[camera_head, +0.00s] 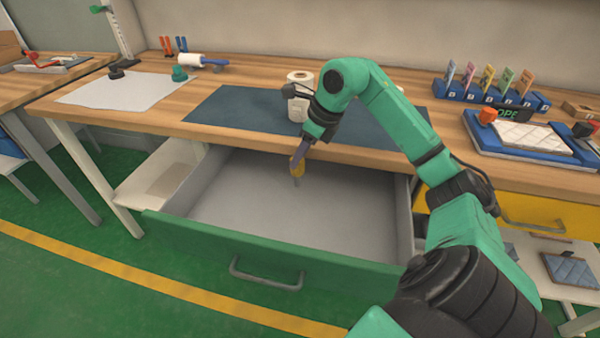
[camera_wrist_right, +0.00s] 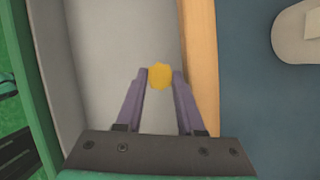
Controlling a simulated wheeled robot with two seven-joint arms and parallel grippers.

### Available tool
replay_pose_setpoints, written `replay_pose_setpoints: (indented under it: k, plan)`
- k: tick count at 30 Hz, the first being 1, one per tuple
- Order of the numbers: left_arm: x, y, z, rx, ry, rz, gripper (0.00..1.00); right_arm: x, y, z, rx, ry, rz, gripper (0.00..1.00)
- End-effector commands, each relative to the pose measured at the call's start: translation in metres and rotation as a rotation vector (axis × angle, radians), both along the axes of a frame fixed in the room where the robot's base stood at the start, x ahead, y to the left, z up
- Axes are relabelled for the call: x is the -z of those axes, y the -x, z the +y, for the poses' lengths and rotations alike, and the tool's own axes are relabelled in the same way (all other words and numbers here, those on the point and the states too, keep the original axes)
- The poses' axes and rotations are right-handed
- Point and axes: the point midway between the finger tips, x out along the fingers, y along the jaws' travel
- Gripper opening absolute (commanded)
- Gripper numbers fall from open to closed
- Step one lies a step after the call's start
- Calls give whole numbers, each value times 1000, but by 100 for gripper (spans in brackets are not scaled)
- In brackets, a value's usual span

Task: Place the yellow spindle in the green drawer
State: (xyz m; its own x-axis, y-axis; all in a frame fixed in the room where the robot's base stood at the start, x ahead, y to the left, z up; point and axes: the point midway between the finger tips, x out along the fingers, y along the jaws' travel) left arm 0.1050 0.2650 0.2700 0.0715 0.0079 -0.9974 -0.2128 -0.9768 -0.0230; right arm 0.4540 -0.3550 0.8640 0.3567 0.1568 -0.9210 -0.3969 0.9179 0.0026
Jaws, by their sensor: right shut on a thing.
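The yellow spindle (camera_head: 297,166) hangs between the fingers of my right gripper (camera_head: 300,152), over the inside of the open green drawer (camera_head: 215,252). In the right wrist view my right gripper (camera_wrist_right: 160,82) is shut on the yellow spindle (camera_wrist_right: 160,76), which is seen end-on. The drawer is pulled out below the bench, and its grey floor is bare. The spindle's lower tip points down; I cannot tell whether it touches the drawer floor. My left gripper is not in view.
The wooden bench top (camera_head: 150,120) edge runs just behind my right gripper. A yellow drawer (camera_head: 560,215) is at the right. A blue tray (camera_head: 480,140) sits on the bench's right side.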

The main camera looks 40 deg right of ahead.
Motion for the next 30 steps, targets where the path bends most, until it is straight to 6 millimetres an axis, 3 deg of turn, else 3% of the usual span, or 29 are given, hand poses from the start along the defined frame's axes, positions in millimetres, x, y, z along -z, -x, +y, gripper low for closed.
replay_pose_setpoints:
  k: [4, 9, 20, 21, 22, 30]
  plan:
    - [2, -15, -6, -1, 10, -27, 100, 18, 0, 1, -2, -1, 1, 0]
    - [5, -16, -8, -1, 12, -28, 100, 49, 0, 1, -1, -2, 2, 0]
    - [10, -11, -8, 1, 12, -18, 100, 56, 0, 0, -1, 1, -1, 0]
    - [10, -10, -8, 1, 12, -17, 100, 56, 0, 0, -1, 1, -1, 41]
    - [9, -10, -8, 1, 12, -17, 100, 55, 0, 0, -1, 1, -1, 50]
    - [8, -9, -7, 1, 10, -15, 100, 55, 0, 0, -1, 0, 0, 50]
